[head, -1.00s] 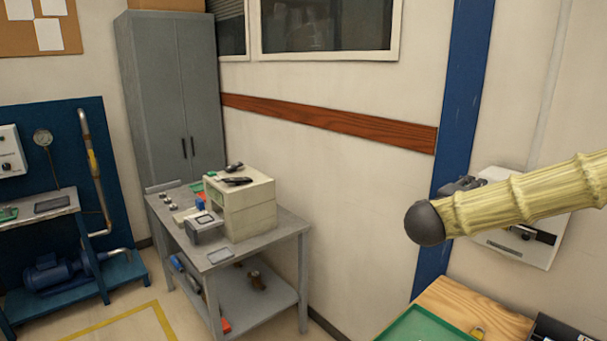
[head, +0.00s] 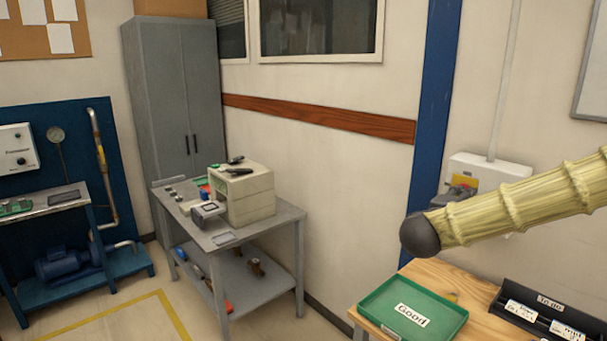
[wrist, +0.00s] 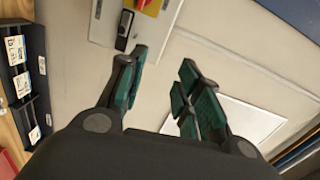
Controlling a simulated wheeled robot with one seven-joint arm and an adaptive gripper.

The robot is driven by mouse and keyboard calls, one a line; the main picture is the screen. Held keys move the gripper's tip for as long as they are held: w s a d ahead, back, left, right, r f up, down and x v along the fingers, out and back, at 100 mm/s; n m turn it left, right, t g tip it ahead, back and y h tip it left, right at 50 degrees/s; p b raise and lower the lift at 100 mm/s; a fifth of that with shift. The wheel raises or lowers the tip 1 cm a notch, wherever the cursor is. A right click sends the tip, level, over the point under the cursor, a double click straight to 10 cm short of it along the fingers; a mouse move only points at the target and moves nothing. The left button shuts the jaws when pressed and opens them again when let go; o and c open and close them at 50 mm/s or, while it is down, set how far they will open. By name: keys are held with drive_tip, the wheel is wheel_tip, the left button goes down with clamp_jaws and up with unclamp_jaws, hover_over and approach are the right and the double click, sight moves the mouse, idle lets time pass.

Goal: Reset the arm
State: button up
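My arm, in a ribbed pale yellow sleeve with a dark rounded joint, reaches in from the right edge of the head view. The gripper itself is outside the head view. In the wrist view my gripper (wrist: 160,95) has its two dark fingers with green pads spread apart, with nothing between them. Beyond the fingers is the pale wall (wrist: 185,75). A wall box with a red and yellow switch (wrist: 143,5) is past the left finger.
A wooden table (head: 440,285) at lower right bears a green tray labelled Good (head: 375,312) and a black "To do" rack (head: 520,312) holding white labelled items. A grey bench (head: 262,222) with a beige device (head: 245,195) stands further back. Yellow-lined floor lies at lower left.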

drive_tip(key=a+f+n+t+y+b, duration=0.1)
drive_tip(key=a+f+n+y, duration=0.3)
drive_tip(key=f, duration=0.8)
drive_tip(key=a+f+n+y+b, duration=0.2)
drive_tip(key=a+f+n, duration=0.4)
drive_tip(key=f, duration=0.7)
drive_tip(key=s+a+f+n+g+y+b, duration=0.1)
drive_tip(key=s+a+f+n+y, duration=0.1)
drive_tip(key=s+f, duration=0.35)
drive_tip(key=s+a+f+n+g+y, duration=0.1)
drive_tip(key=s+a+f+n, duration=0.1)
drive_tip(key=f, duration=0.6)
drive_tip(key=s+a+f+n+g+y+b, duration=0.1)
drive_tip(key=s+a+f+n+y, duration=0.15)
drive_tip(key=f, duration=0.45)
drive_tip(key=s+a+f+n+g+y+b, duration=0.1)
drive_tip(key=s+f+n+g, duration=0.2)
drive_tip(key=s+f, duration=0.55)
drive_tip(key=s+a+f+n+g+b, duration=0.1)
drive_tip(key=s+f+n+g+b, duration=0.15)
drive_tip(key=s+f, duration=0.65)
drive_tip(key=s+d+f+n+g, duration=0.1)
drive_tip(key=s+f+n+g, duration=0.1)
drive_tip(key=s, duration=0.7)
drive_tip(key=s+d+f+n+g, duration=0.1)
drive_tip(key=s+f+n+g, duration=0.1)
drive_tip(key=s, duration=0.8)
drive_tip(key=shift+f+g+b, duration=0.45)
drive_tip(key=shift+f, duration=0.35)
